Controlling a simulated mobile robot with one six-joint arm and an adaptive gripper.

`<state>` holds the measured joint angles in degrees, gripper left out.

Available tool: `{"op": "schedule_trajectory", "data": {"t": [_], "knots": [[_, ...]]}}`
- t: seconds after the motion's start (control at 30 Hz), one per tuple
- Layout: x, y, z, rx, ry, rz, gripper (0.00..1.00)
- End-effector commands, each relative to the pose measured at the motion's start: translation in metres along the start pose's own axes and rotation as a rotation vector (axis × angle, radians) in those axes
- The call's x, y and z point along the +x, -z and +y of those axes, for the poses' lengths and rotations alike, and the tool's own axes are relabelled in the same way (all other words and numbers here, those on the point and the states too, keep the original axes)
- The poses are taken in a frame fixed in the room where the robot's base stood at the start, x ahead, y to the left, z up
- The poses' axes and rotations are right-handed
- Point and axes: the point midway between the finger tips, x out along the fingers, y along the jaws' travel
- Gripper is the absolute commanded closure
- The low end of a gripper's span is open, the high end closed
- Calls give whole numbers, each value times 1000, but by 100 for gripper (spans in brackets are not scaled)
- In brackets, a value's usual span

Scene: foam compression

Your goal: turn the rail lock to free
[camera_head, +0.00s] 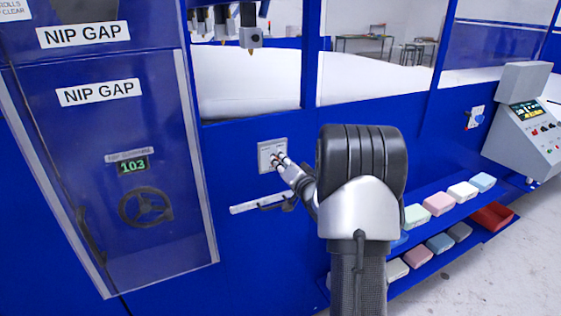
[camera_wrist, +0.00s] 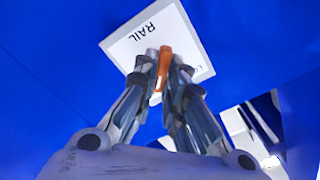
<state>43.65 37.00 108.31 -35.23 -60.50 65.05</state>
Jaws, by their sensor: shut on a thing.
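The rail lock's pale square plate (camera_head: 266,148) sits on the blue machine front, left of my arm. In the wrist view the plate (camera_wrist: 182,32) carries the word RAIL and a second label partly hidden by a finger. The lock's orange lever (camera_wrist: 160,70) stands out from the plate. My gripper (camera_wrist: 160,66) is shut on the lever, one finger on each side. In the head view my gripper (camera_head: 277,160) reaches the plate from the lower right, and its fingers hide most of the lever.
Just below the plate is a pale labelled strip with a dark handle (camera_head: 270,202). Left is a clear NIP GAP door (camera_head: 85,190) with a handwheel and a 103 display. Shelves of coloured foam blocks (camera_head: 438,204) and a control console (camera_head: 525,120) are right.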

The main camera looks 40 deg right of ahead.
Motion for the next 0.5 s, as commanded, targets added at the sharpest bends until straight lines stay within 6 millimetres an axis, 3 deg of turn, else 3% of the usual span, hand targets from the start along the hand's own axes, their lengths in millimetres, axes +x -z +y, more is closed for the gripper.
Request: {"op": "schedule_trajectory", "data": {"t": [0.1, 0.13, 0.4, 0.5], "knots": [[0, 0, 0, 2, 1, 2, 100], [0, 0, 0, 2, 1, 2, 87], [0, 0, 0, 0, 1, 1, 69], [0, 0, 0, 0, 0, 0, 69]]}}
